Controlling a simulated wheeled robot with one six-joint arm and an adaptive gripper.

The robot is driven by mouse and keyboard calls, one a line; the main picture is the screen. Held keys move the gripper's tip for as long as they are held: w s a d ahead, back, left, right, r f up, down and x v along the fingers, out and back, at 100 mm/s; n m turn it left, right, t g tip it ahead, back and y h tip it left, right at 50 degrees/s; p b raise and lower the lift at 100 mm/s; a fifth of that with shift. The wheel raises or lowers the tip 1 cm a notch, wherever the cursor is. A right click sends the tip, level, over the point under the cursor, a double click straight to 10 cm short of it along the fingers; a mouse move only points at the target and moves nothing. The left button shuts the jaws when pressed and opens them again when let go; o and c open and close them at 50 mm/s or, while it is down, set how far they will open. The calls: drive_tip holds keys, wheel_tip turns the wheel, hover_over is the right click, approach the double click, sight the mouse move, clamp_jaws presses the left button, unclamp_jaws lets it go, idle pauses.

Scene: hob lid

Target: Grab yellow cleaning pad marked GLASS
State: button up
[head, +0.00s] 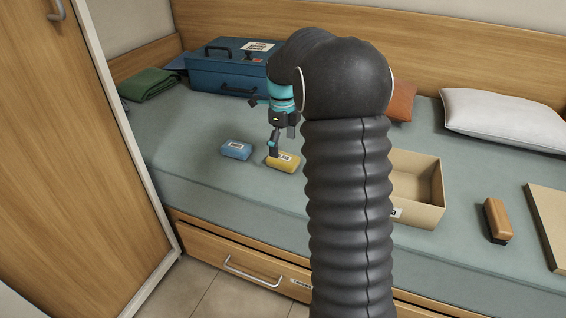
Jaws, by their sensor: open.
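The yellow cleaning pad (285,164) lies flat on the green-grey bed surface, left of my arm. It has a white label on top, too small to read and partly covered by my gripper. My gripper (279,146) is open above the pad, pointing down, with a fingertip at or just over its upper left part. I cannot tell whether it touches the pad. A blue pad (236,149) with a white label lies to the left, apart from the yellow one.
An open tan box (430,205) stands right of my arm, with an orange-brown brush-like block (497,220) beyond it. A blue case (222,72), a folded green cloth (150,84) and a white pillow (505,122) lie towards the back. A wooden door (60,160) stands at left.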

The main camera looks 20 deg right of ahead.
sight(283, 157)
drive_tip(key=shift+w+d+f, duration=0.1)
drive_tip(key=shift+f, duration=1.35)
drive_tip(key=shift+w+d+f, duration=0.1)
drive_tip(key=shift+f, duration=1.3)
drive_tip(key=shift+c, duration=0.3)
drive_tip(key=c, duration=1.2)
